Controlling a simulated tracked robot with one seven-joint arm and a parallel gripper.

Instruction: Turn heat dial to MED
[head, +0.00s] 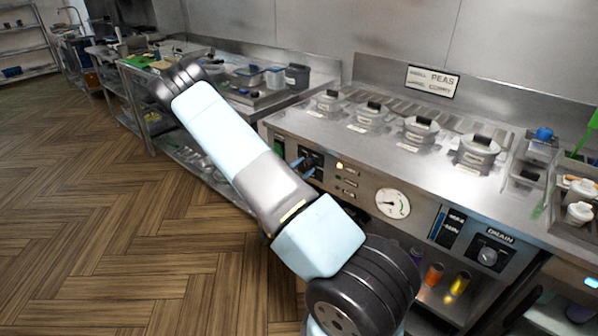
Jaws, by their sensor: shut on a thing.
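The dark heat dial (314,157) is on the front panel of the steel range, left of the small indicator lamps. My gripper (304,167) is at this dial; its two blue fingers show just past my arm and are shut on the dial. My arm hides the gripper's body and part of the panel. Beside the dial is a column of lamps with small labels; the top lamp (340,165) glows amber. The labels are too small to read, so I cannot tell the dial's setting.
A round gauge (393,203) and a DRAIN knob (488,256) sit farther right on the panel. Several lidded pots (480,151) stand in the range top below a PEAS sign (432,81). A steel counter with containers is behind left. The wooden floor at left is clear.

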